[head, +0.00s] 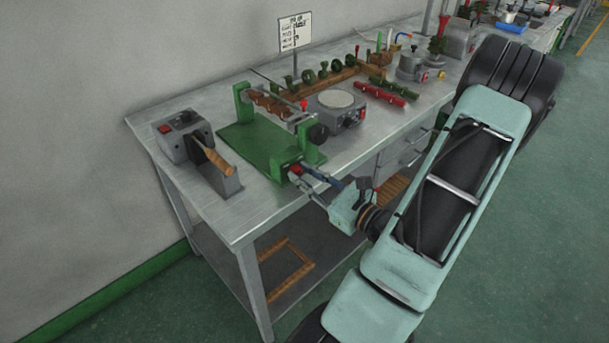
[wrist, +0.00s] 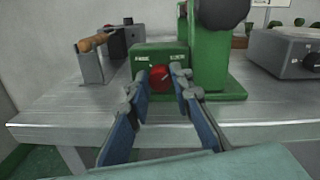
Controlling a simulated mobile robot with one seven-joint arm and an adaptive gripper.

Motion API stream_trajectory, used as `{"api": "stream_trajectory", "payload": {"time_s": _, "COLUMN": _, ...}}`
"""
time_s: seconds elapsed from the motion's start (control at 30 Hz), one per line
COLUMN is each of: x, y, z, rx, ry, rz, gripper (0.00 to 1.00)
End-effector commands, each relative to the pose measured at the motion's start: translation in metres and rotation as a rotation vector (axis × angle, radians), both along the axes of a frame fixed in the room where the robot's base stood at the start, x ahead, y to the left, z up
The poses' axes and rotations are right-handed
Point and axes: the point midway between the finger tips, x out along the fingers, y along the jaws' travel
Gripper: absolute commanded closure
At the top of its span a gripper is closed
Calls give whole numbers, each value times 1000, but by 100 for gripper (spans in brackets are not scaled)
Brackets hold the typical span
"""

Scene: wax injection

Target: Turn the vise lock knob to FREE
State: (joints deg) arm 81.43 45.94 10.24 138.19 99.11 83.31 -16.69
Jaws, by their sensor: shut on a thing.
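The red vise lock knob (wrist: 159,77) sits on the front of a small green block at the base of the green vise (wrist: 206,60). Two labels are above the knob: the left one appears to read FREE, and the right one is too small to read surely. My gripper (wrist: 161,80) has one finger on each side of the knob and is shut on it. The knob's pointing direction cannot be told. In the head view, my gripper (head: 304,172) reaches the front of the green vise (head: 251,147) from the lower right, and the fingers partly cover the knob (head: 296,170).
A grey device with a wooden-handled tool (head: 216,158) stands left of the vise. A grey unit with a round plate (head: 336,99) stands to the right. Wax pieces and a sign (head: 295,31) are farther back. The metal bench's (head: 264,217) front edge lies below my gripper.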

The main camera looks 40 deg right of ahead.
Motion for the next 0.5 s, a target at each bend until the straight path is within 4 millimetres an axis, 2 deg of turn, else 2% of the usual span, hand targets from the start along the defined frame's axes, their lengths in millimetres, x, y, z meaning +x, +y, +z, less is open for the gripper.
{"api": "stream_trajectory", "payload": {"time_s": 0.27, "x": 0, "y": 0, "z": -3, "rx": -116, "ry": -7, "rz": 1, "gripper": 100}}
{"api": "stream_trajectory", "payload": {"time_s": 0.5, "x": 0, "y": 1, "z": -5, "rx": -318, "ry": -24, "rz": 1, "gripper": 100}}
